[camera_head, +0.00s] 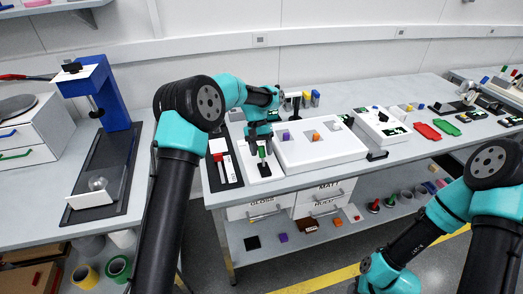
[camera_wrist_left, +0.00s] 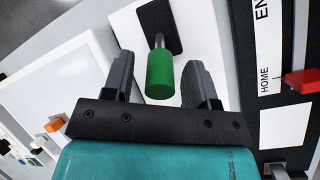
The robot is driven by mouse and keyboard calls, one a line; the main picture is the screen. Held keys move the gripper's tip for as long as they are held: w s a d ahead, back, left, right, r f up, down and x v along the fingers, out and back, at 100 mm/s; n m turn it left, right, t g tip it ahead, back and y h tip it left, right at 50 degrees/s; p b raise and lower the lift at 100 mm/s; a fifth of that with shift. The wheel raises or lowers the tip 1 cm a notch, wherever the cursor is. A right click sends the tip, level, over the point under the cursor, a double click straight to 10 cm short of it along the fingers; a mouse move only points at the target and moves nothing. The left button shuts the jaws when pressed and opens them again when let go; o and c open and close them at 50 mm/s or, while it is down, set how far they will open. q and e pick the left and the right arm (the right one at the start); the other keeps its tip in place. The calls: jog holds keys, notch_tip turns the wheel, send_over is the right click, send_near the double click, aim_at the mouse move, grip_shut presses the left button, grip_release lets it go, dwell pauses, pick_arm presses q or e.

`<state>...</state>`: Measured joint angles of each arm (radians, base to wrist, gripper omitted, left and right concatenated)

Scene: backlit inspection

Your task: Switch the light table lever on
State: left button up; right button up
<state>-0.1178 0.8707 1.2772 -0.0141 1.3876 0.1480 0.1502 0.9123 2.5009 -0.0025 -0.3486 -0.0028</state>
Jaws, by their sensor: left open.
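The light table lever has a green cylindrical handle (camera_head: 262,152) on a metal stem. It stands on a white base beside the left end of the light table, a wide white panel (camera_head: 345,152). My left gripper (camera_head: 259,138) is over the lever, its fingers pointing down. In the left wrist view the green handle (camera_wrist_left: 160,75) lies between the two open dark fingers, with a visible gap on each side. The stem runs to a dark plate (camera_wrist_left: 150,22). My right arm is at the lower right of the head view; its gripper is out of frame.
A slider with a red handle (camera_head: 218,157) sits close left of the lever, also in the left wrist view (camera_wrist_left: 302,80). A purple block (camera_head: 286,135) and an orange block (camera_head: 316,136) lie on the light table. A blue press (camera_head: 112,95) stands on the left bench.

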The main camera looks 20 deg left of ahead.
pick_arm(q)
grip_shut()
dwell(0.6)
